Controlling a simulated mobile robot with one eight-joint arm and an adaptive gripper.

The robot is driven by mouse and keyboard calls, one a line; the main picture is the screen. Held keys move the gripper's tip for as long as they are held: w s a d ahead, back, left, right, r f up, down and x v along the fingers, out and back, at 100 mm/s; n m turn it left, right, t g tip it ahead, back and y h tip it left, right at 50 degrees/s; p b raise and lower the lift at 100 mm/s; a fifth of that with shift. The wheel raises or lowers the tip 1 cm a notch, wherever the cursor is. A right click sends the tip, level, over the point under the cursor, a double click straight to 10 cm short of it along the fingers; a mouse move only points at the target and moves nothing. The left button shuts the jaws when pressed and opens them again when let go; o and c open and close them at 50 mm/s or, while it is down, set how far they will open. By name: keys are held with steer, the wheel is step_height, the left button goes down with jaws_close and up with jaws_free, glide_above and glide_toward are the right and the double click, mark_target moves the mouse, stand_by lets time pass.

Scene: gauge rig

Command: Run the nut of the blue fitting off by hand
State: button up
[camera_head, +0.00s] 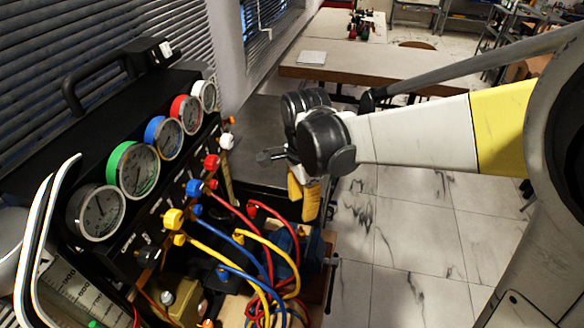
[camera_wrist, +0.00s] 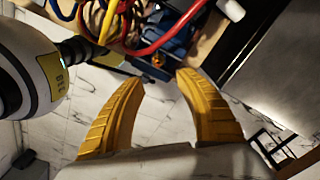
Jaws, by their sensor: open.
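The gauge rig's black panel (camera_head: 140,215) stands at the left in the head view. A blue fitting with a blue knob (camera_head: 194,188) sits on its front, between the red and yellow ones. Its nut is too small to make out. A blue hose (camera_head: 236,240) hangs below it, and a blue hose also shows in the wrist view (camera_wrist: 64,12). My gripper (camera_head: 304,200) is right of the fitting and apart from it, fingers pointing down. In the wrist view its two yellow fingers (camera_wrist: 160,80) are spread with nothing between them.
Red hoses (camera_head: 235,208) and yellow hoses (camera_head: 215,258) tangle below the panel, left of my gripper. A blue machine (camera_head: 308,248) stands in the open box under it. A table (camera_head: 365,68) is at the back. The tiled floor (camera_head: 400,235) at right is clear.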

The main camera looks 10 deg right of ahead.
mark_target(302, 227)
steer(key=f+b, duration=0.2)
steer(key=f, duration=0.8)
steer(key=shift+s+f+b, duration=0.1)
steer(key=shift+s+b, duration=0.1)
steer(key=shift+b, duration=0.15)
jaws_close()
